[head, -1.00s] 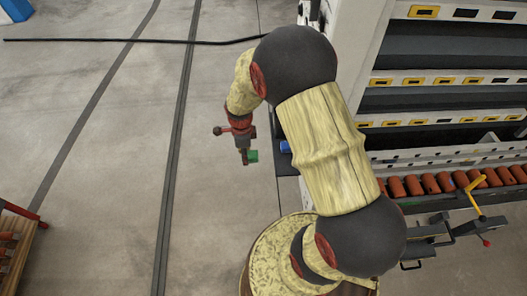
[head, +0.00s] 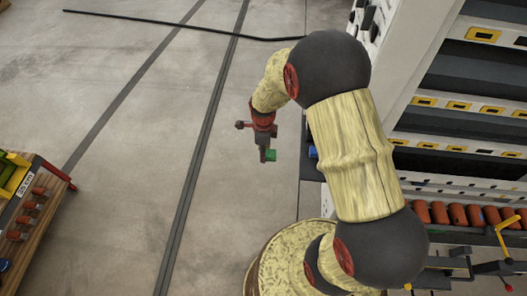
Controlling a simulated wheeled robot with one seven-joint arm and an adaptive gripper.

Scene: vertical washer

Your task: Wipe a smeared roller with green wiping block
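My gripper (head: 266,155) hangs over open floor near the middle of the head view, pointing down. The small green wiping block (head: 271,155) is at its fingertips, and the gripper looks shut on it. The block touches nothing else that I can see. A row of orange-brown rollers (head: 459,215) lies on the washer (head: 420,95) at the right, well apart from my gripper. My arm hides part of the washer's near side and maybe some rollers. I cannot tell which roller is smeared.
A wooden cart (head: 40,215) with orange parts and yellow-green bins stands at the left edge. A yellow lever (head: 507,228) juts out below the rollers. A black cable (head: 180,22) lies on the floor at the back.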

